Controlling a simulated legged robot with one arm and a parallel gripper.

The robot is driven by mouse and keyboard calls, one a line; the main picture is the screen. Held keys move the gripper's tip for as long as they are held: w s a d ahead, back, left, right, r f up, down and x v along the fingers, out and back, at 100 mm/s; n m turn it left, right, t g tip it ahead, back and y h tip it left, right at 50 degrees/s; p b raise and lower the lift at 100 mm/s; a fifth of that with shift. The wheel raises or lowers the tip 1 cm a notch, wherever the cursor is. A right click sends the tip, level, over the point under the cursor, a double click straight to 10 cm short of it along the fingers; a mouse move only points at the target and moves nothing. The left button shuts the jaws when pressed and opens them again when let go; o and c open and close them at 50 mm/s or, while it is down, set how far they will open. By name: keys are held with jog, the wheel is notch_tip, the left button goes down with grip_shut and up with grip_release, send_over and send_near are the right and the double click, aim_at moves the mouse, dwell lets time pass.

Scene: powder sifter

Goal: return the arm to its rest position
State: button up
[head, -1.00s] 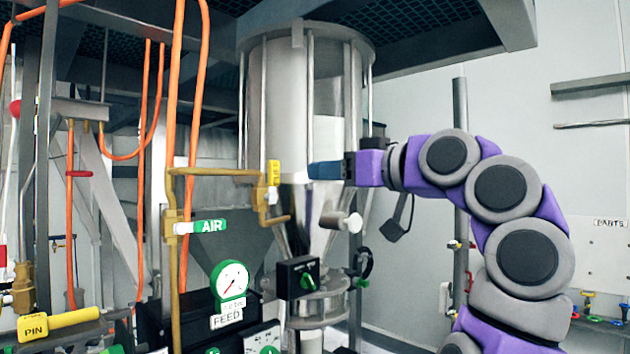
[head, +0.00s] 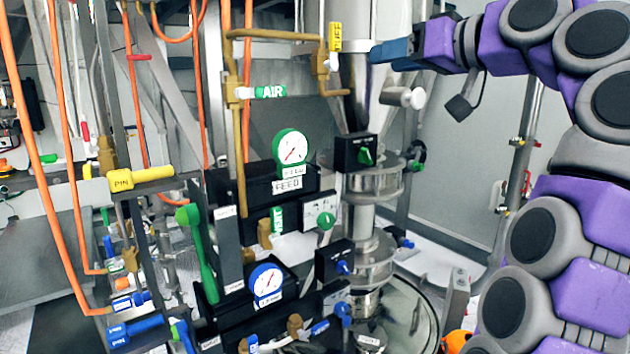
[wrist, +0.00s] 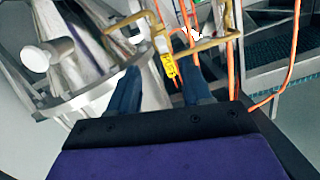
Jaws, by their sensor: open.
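My gripper (head: 392,50) is at the upper right of the head view, its blue fingers pointing left at the steel hopper (head: 357,88). In the wrist view my gripper (wrist: 160,90) has its two blue fingers spread apart with nothing held between them. The yellow tag (head: 335,38) on the brass pipe is just left of the fingertips in the head view. The tag also shows between the fingers in the wrist view (wrist: 169,66), beyond the tips. I cannot tell whether a finger touches the hopper.
A white knob (head: 405,97) sticks out from the hopper below my gripper. Gauges, including a green one (head: 291,148) and a blue one (head: 266,281), valves and a yellow PIN handle (head: 141,178) crowd the left and middle. The grey wall side at right is more open.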

jog(key=s+a+f+m+g+h+b, duration=0.1)
jog(key=a+f+g+b, duration=0.15)
jog(key=f, duration=0.75)
jog(key=s+a+f+m+g+h+b, duration=0.1)
jog(key=a+f+m+g+b, duration=0.2)
jog(key=f, duration=0.6)
jog(key=s+a+f+g+h+b, duration=0.15)
jog(key=s+f, duration=0.25)
jog(key=f, duration=0.5)
jog(key=s+a+f+g+h+b, duration=0.15)
jog(key=s+f, duration=0.25)
jog(key=f, duration=0.6)
jog(key=s+d+f+g+h+b, duration=0.2)
jog(key=s+d+f+g, duration=0.1)
jog(key=s+f, duration=1.1)
jog(key=s+d+f+m+g+h+b, duration=0.1)
jog(key=s+d+f+g+h+b, duration=0.2)
jog(key=s+f, duration=1.1)
notch_tip(320, 180, down, 4)
jog(key=d, duration=0.3)
jog(key=shift+s+m+b, duration=0.2)
jog(key=shift+m+b, duration=0.1)
